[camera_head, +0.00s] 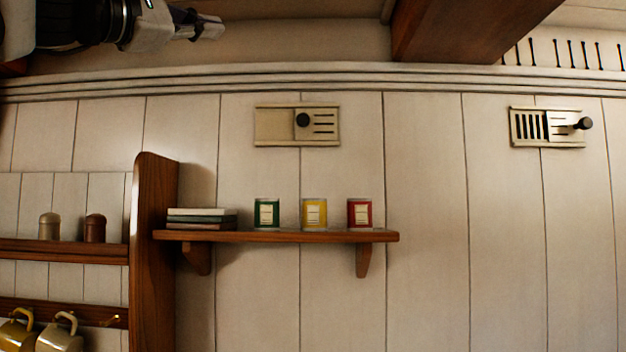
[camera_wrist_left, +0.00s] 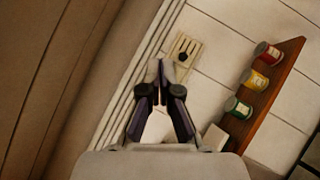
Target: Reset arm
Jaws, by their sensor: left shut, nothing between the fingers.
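My left gripper (camera_head: 209,27) reaches in at the top left of the head view, high in front of the wall and above the moulding. In the left wrist view its two fingers (camera_wrist_left: 160,72) meet at the tips, with nothing between them. It is apart from the shelf and from the vent plates. My right gripper is in neither view.
A wooden shelf (camera_head: 290,237) holds books (camera_head: 201,218) and green (camera_head: 267,214), yellow (camera_head: 314,214) and red (camera_head: 359,214) tins. Two vent plates (camera_head: 275,126) (camera_head: 530,127) are on the wall. A beam (camera_head: 465,28) crosses the top. Mugs (camera_head: 60,335) hang lower left.

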